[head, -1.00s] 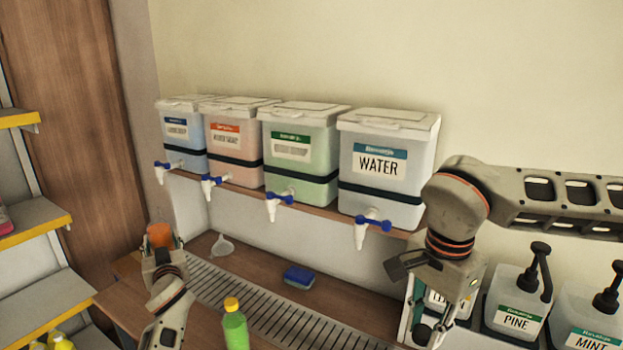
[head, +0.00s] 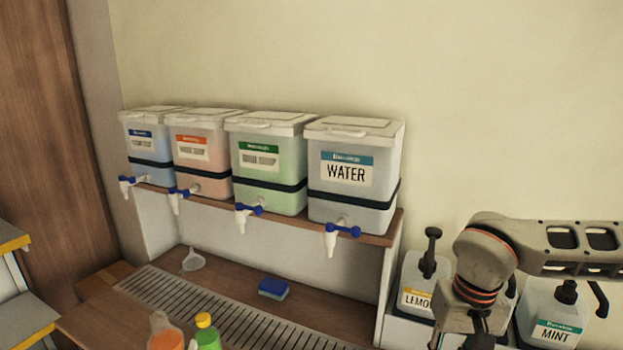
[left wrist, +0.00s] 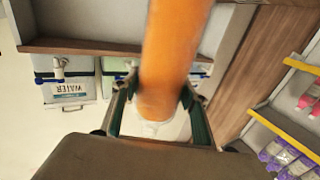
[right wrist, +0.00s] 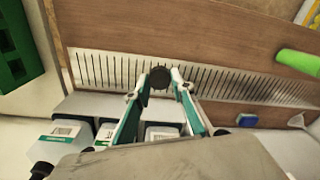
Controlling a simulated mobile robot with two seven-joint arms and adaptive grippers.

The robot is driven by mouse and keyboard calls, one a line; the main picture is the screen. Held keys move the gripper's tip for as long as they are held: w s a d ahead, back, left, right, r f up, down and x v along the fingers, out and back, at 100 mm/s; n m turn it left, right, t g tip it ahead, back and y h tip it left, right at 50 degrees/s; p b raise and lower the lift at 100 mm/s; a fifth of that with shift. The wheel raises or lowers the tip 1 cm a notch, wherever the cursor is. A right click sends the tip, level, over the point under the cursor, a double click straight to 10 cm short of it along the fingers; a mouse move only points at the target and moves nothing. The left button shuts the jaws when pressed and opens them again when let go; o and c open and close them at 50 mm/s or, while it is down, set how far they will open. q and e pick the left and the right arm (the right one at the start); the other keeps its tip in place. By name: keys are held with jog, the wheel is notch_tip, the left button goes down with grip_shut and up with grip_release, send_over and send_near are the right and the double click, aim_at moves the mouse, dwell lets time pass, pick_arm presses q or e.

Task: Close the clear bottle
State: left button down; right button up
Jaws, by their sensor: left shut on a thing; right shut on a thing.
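The clear bottle (head: 165,335) holds orange liquid and shows at the bottom of the head view, with no cap visible on its neck. My left gripper (left wrist: 160,112) is shut around this bottle, which also fills the middle of the left wrist view (left wrist: 172,55). In the head view the left gripper is below the frame edge. My right gripper (right wrist: 162,80) is shut on a small dark round cap (right wrist: 159,77) held at its fingertips, above the slotted drain. In the head view the right fingers are mostly cut off at the bottom right.
A green bottle with a yellow cap (head: 206,335) stands right beside the clear bottle. A blue sponge (head: 273,288) and a funnel (head: 193,260) lie behind the drain grate (head: 220,320). Dispensers with taps (head: 352,175) line the shelf; pump bottles (head: 418,285) stand at right.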

jog(key=shift+s+d+f+n, duration=0.15)
jog(key=shift+d+f+n, duration=0.15)
jog(key=shift+n, duration=0.1)
pick_arm(q)
jog(key=shift+s+d+r+m+h, duration=0.15)
jog(key=shift+s+d+r+h, duration=0.1)
jog(key=shift+s+d, duration=0.3)
jog(key=shift+s+d+r+m+h, duration=0.15)
jog(key=shift+s+d+h, duration=0.15)
jog(key=shift+s, duration=0.4)
jog(key=shift+d, duration=0.15)
jog(key=d+r+m+g+h, duration=0.1)
jog(key=d+m+g+h, duration=0.3)
jog(key=d, duration=1.4)
jog(key=m+h, duration=0.4)
jog(key=h, duration=0.3)
jog(key=shift+w, duration=0.25)
jog(key=shift+h, duration=0.25)
pick_arm(e)
jog(key=w+a+r, duration=0.3)
jog(key=a+r, duration=0.5)
jog(key=a, duration=0.3)
jog(key=w+a+r, duration=0.2)
jog(key=a+r, duration=0.5)
jog(key=a, duration=0.4)
jog(key=s+a+r, duration=0.4)
jog(key=a+r, duration=0.1)
jog(key=a, duration=0.4)
jog(key=shift+s+m, duration=0.15)
jog(key=shift+m, duration=0.25)
